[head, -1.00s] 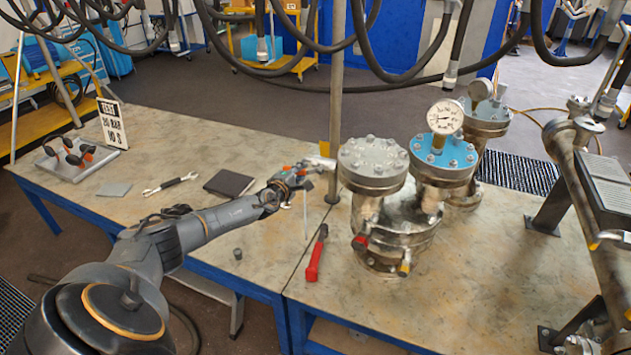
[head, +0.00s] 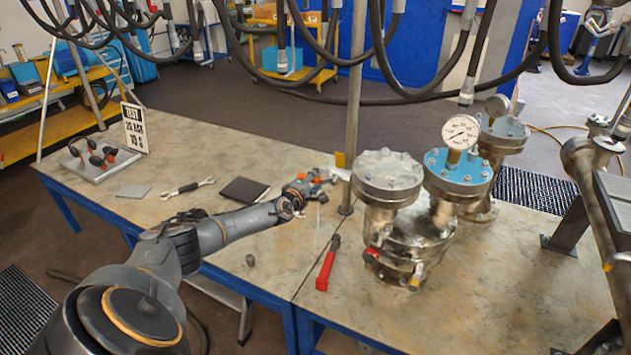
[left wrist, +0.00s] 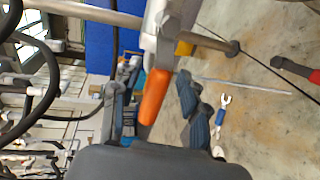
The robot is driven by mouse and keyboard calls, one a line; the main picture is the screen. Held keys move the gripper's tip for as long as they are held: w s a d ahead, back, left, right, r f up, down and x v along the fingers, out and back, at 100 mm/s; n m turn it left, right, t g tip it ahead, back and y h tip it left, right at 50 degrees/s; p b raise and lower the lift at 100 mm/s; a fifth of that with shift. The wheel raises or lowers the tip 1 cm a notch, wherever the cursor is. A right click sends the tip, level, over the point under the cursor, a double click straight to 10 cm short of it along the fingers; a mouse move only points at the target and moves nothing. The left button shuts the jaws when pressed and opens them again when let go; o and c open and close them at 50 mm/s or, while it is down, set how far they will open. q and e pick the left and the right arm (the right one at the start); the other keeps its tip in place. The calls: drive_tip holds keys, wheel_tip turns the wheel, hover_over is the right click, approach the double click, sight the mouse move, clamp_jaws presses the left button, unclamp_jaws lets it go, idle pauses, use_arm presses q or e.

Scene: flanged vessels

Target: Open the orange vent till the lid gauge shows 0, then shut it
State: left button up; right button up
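The orange vent's lever (left wrist: 153,95) shows in the left wrist view, hanging from a metal fitting. My left gripper (left wrist: 158,108) has its dark fingers apart on either side of it, with gaps visible. In the head view the left gripper (head: 308,187) is at the left side of the grey-lidded vessel (head: 388,180), partly hiding the vent. The lid gauge (head: 462,132) stands on the blue lid (head: 458,172) of the adjoining vessel. Its needle appears to point to the lower left; its figures are too small to read. My right gripper is not in view.
A red-handled tool (head: 327,265), an open-ended wrench (head: 188,188) and a dark book (head: 244,190) lie on the table. A sign (head: 134,128) stands at the back left. A post (head: 353,110) rises behind the gripper, and hoses hang above.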

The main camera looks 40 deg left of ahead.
use_arm(q)
drive_tip(key=shift+r, duration=0.1)
drive_tip(key=v, duration=1.2)
idle(0.6)
